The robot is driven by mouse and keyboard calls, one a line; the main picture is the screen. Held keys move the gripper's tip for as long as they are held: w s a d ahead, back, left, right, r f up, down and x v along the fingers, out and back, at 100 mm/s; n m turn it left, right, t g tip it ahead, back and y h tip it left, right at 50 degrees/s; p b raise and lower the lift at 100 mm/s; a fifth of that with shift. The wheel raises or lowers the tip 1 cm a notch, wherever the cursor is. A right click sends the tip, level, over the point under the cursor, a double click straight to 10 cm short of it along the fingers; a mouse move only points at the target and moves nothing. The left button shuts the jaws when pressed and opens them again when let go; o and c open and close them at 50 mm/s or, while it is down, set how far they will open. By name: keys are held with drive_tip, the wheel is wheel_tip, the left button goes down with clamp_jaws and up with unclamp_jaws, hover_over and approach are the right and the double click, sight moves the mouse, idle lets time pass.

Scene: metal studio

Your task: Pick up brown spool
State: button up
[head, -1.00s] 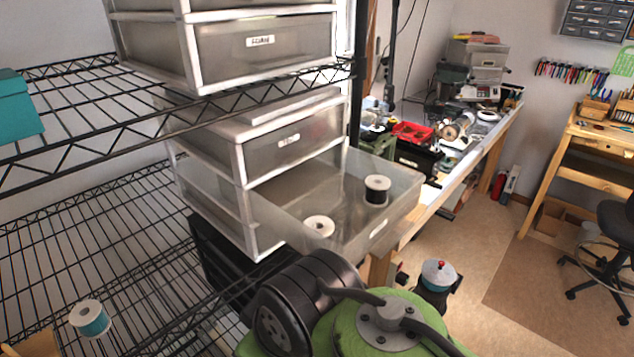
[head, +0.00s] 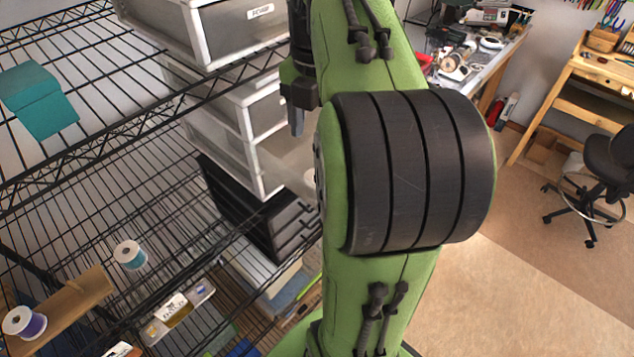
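No brown spool shows at this moment. My green and black arm covers most of the open clear drawer (head: 285,152), where a dark spool stood a second ago. Only the pale edge of a white spool (head: 309,178) shows in that drawer, beside my arm. My gripper (head: 297,125) is seen side-on above the drawer, pointing down. Its fingers overlap in this view, so I cannot tell their opening. I see nothing hanging from it.
Wire shelves fill the left, with a teal box (head: 40,100) on the upper one. Below are a blue-green spool (head: 130,255), a purple spool (head: 24,322) on a wooden board (head: 75,308), and small boxes. A stool (head: 600,170) and open floor are at right.

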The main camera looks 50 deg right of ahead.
wheel_tip(320, 180, down, 13)
drive_tip(key=b, duration=1.2)
drive_tip(key=shift+a+f+b, duration=0.1)
drive_tip(key=shift+b, duration=0.2)
drive_tip(key=shift+r, duration=0.2)
drive_tip(key=c, duration=0.8)
drive_tip(key=shift+d+r+p, duration=0.2)
drive_tip(key=shift+r+p, duration=0.4)
drive_tip(key=shift+p, duration=0.3)
wheel_tip(320, 180, up, 11)
drive_tip(key=p, duration=1.1)
drive_tip(key=d, duration=1.9)
drive_tip(key=shift+w+d+f, duration=0.2)
drive_tip(key=shift+d+f, duration=0.05)
drive_tip(key=shift+f, duration=0.1)
